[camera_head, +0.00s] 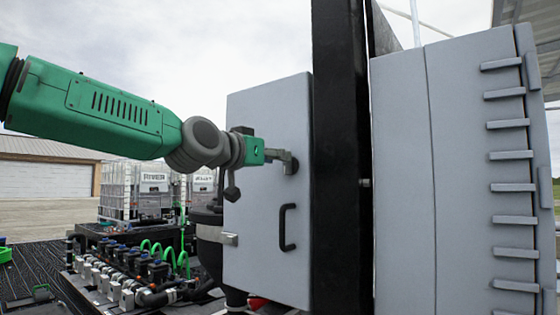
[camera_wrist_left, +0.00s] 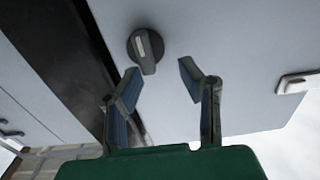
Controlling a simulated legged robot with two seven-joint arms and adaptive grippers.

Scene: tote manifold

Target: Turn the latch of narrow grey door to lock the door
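The narrow grey door (camera_head: 262,225) is a tall panel left of a black post in the head view, and it also fills much of the left wrist view (camera_wrist_left: 235,45). Its latch is a dark round knob with a pale bar across it (camera_wrist_left: 146,48), near the door's edge by the post. In the head view the knob (camera_head: 293,166) is partly hidden by my fingers. My left gripper (camera_head: 282,157) is at the knob's height, just in front of it. In the left wrist view its fingers (camera_wrist_left: 160,76) are spread, with nothing between the tips; the knob lies beyond them. My right gripper is not visible.
A black handle (camera_head: 287,228) sits lower on the door, and a metal bracket (camera_head: 217,235) is at its left edge. The black post (camera_head: 341,160) stands right of it, then a wider grey cabinet (camera_head: 400,190). Hoses and valves (camera_head: 135,268) fill the lower left.

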